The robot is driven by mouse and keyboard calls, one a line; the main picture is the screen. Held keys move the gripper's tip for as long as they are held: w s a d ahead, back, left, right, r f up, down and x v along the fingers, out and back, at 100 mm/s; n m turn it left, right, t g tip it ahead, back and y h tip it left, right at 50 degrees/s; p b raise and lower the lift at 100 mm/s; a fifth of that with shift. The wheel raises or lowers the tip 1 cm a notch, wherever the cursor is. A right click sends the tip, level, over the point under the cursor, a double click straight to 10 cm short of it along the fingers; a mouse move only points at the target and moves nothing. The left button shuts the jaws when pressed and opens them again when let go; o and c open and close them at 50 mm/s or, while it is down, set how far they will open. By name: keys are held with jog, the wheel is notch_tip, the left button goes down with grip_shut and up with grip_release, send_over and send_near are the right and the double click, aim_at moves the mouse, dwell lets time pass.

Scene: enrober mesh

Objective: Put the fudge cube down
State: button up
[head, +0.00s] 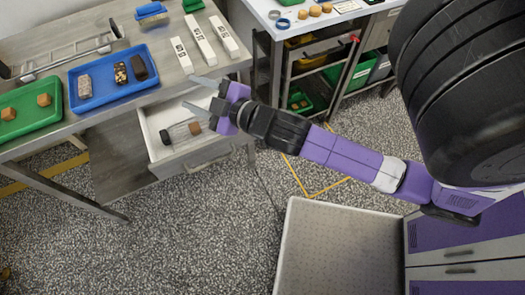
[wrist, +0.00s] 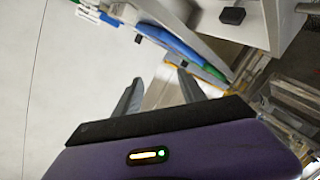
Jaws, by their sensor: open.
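In the wrist view my gripper (wrist: 159,76) also shows parted, empty fingers.
A blue tray (head: 110,98) beside the green one holds a speckled grey bar and two dark pieces. White labelled blocks (head: 201,40) lie at the table's right. The open drawer (head: 213,150) holds a clear container and a brown piece. Patterned floor is free in front.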

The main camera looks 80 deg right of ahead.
jog(key=s+a+f+m+y, duration=0.1)
jog(key=s+a+m+y, duration=0.3)
jog(key=s+a, duration=1.5)
jog(key=shift+s+a+f+y, duration=0.25)
jog(key=shift+s+f+y, duration=0.1)
jog(key=shift+y, duration=0.55)
